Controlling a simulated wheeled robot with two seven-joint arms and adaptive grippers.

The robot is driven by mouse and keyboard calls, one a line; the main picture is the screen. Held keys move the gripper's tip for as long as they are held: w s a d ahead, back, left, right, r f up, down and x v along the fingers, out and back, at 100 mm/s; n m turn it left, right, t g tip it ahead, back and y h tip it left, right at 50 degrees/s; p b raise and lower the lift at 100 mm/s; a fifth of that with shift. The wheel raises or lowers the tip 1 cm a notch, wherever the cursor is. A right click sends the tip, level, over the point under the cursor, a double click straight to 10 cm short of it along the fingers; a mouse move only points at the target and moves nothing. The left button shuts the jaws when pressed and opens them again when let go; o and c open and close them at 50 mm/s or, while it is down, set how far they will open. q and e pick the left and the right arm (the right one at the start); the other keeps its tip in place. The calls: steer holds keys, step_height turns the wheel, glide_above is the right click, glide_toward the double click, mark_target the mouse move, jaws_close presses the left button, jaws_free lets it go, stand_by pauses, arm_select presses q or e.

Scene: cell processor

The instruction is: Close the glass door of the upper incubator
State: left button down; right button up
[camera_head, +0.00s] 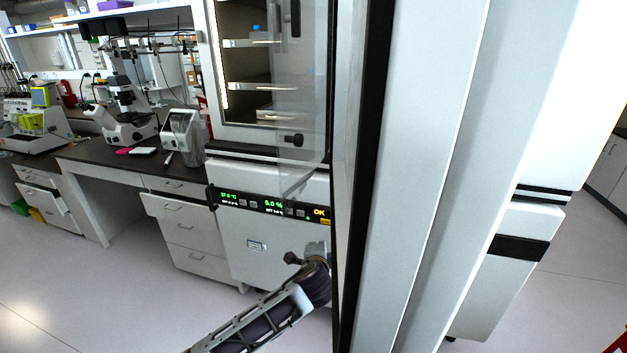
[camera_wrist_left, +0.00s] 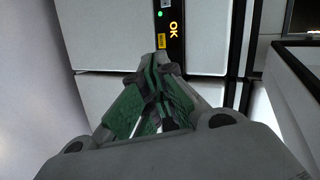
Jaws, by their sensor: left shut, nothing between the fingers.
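The upper incubator (camera_head: 265,143) stands in the middle of the head view, its shelves visible. A black latch (camera_head: 292,140) shows near the glass. My left arm comes in low, below the control panel (camera_head: 243,203); its fingers are hard to make out there. In the left wrist view my left gripper (camera_wrist_left: 160,65) is shut and empty, pointing toward the panel's lit OK display (camera_wrist_left: 173,30). My right gripper is not in view.
The open outer door with its black seal (camera_head: 366,150) fills the middle right. A lower white cabinet front (camera_head: 270,245) is below the panel. A bench (camera_head: 85,150) with a microscope (camera_head: 128,120) and a partly open drawer stands left. Floor at lower left is clear.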

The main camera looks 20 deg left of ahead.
arm_select(q)
steer(key=s+r+t, duration=0.1)
steer(key=s+r, duration=0.4)
steer(key=r, duration=0.3)
steer(key=s+d+r+m+t, duration=0.1)
steer(key=s+r, duration=0.3)
steer(key=r, duration=0.5)
steer(key=s+d+r+t+y, duration=0.1)
steer(key=s+r+t, duration=0.1)
steer(key=s+r, duration=0.3)
step_height(320, 180, up, 4)
steer(key=shift+s+r+t+b, duration=0.2)
steer(key=shift+s+t+b, duration=0.1)
steer(key=shift+t+b, duration=0.1)
steer(key=p+x, duration=0.2)
steer(key=x, duration=0.8)
steer(key=shift+a, duration=0.1)
